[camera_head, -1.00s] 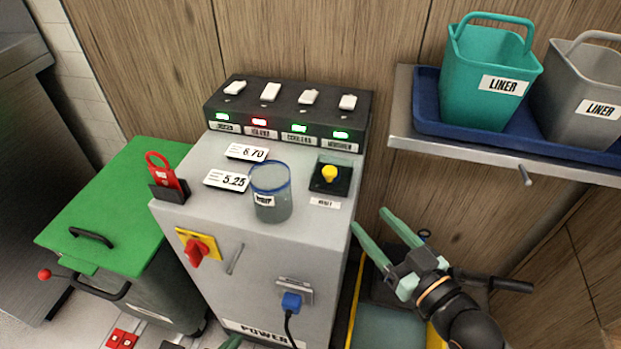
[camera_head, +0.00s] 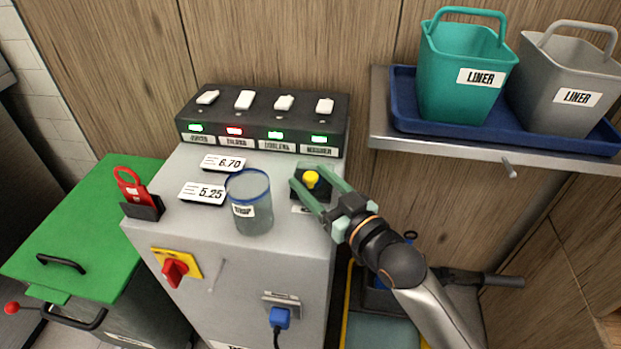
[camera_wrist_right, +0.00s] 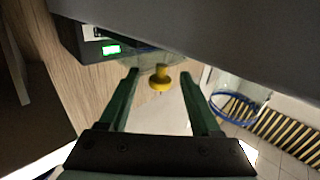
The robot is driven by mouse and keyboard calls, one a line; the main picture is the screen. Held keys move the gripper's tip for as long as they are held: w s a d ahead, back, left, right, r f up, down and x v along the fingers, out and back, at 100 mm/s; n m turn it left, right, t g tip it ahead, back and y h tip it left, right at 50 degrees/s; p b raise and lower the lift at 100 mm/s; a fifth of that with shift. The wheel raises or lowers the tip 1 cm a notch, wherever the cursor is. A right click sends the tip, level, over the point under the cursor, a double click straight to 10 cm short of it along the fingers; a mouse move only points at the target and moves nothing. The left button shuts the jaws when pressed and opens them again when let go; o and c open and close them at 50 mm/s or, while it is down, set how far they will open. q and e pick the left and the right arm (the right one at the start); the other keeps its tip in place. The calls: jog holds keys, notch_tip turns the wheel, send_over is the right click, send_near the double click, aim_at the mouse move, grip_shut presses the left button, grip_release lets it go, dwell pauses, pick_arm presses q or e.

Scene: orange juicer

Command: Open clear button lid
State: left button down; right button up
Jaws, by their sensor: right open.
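The yellow button (camera_head: 311,179) stands on a small black box on the right of the grey cabinet's top. My right gripper (camera_head: 299,174) is open, with its green fingers reaching over the box on either side of the button. In the right wrist view the yellow button (camera_wrist_right: 160,78) shows between the open fingertips (camera_wrist_right: 160,72). My left gripper is not in view.
A clear blue-rimmed cup (camera_head: 249,203) stands left of the button box on the cabinet (camera_head: 205,225). A black switch panel (camera_head: 262,118) is behind. A shelf with a teal bucket (camera_head: 462,85) and a grey bucket (camera_head: 570,90) is at the right.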

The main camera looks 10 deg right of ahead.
jog(key=shift+w+a, duration=0.3)
jog(key=shift+w, duration=0.2)
grip_shut()
dwell(1.2)
